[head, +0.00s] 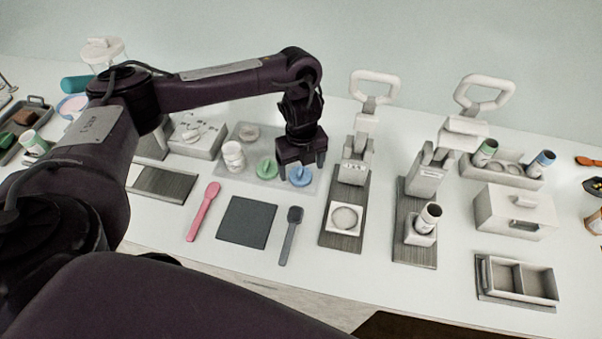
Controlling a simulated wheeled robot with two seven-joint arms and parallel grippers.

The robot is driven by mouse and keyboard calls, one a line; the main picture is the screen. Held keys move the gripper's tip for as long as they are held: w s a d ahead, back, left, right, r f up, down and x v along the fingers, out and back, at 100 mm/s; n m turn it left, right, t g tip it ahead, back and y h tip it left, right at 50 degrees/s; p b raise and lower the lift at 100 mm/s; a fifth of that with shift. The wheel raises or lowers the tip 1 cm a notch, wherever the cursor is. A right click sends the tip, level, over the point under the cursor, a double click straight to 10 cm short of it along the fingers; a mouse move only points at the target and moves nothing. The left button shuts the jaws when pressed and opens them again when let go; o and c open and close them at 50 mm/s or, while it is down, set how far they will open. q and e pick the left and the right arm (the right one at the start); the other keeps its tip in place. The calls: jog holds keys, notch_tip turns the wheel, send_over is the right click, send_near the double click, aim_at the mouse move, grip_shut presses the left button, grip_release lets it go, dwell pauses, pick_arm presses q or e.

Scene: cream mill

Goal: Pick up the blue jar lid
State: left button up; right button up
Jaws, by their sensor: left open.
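The blue jar lid (301,177) is a small disc with a raised knob. It lies on a pale grey mat (245,180) in the middle of the table. My left gripper (301,170) points down right above the lid, with its fingers around or just behind the knob; I cannot tell whether they touch it. The gripper is open and partly hides the lid. A green lid (266,169) lies just left of it on the same mat. My right gripper is not in view.
White jars (233,155) stand on the mat's left. A lever press (354,165) stands close on the right. A pink spatula (204,210), dark square mat (247,222) and dark spatula (291,234) lie in front. White table shows between them.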

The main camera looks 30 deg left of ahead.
aim_at(301, 174)
pick_arm(q)
notch_tip(301, 174, down, 3)
jog(key=shift+r+b, duration=0.1)
jog(key=shift+b, duration=0.2)
jog(key=shift+c, duration=0.3)
jog(key=c, duration=1)
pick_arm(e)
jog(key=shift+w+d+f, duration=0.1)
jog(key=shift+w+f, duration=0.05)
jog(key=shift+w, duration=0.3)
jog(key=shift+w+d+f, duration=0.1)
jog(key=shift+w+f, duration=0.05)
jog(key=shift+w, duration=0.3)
